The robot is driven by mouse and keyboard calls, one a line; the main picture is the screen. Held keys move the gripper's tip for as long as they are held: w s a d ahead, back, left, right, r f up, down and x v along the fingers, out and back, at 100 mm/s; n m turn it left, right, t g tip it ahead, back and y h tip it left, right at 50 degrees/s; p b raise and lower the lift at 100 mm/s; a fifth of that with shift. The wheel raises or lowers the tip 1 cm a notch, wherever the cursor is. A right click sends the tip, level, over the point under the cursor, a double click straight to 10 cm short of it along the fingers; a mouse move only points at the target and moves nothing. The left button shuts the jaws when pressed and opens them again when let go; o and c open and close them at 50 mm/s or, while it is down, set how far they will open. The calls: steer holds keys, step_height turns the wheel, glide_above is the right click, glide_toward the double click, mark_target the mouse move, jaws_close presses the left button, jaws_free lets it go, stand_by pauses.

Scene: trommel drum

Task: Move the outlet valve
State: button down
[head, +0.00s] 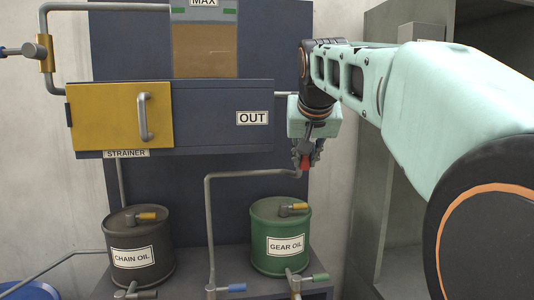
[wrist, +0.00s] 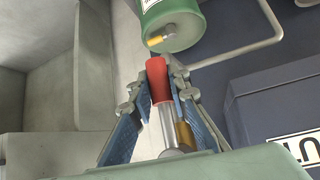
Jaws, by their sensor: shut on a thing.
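The outlet valve has a red handle (head: 304,163) beside the right side of the dark blue cabinet, right of and below the OUT label (head: 252,118). My gripper (head: 308,155) reaches down to it from above. In the wrist view the red handle (wrist: 158,82), on a metal stem (wrist: 168,125), stands between the two fingers of my gripper (wrist: 154,88). The gripper is shut on this handle. In the head view the fingers and arm hide much of the valve body.
A green GEAR OIL drum (head: 280,238) stands below, with a grey pipe (head: 207,215) to its left. A dark CHAIN OIL drum (head: 139,250) is further left. A yellow strainer door (head: 106,118) is at upper left. A grey open cabinet (head: 372,155) stands at right.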

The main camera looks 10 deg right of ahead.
steer(key=shift+a+f, duration=0.1)
stand_by(0.4)
steer(key=c, duration=1.8)
jaws_free()
step_height(320, 180, up, 10)
steer(key=shift+f, duration=0.15)
steer(key=shift+r, duration=0.2)
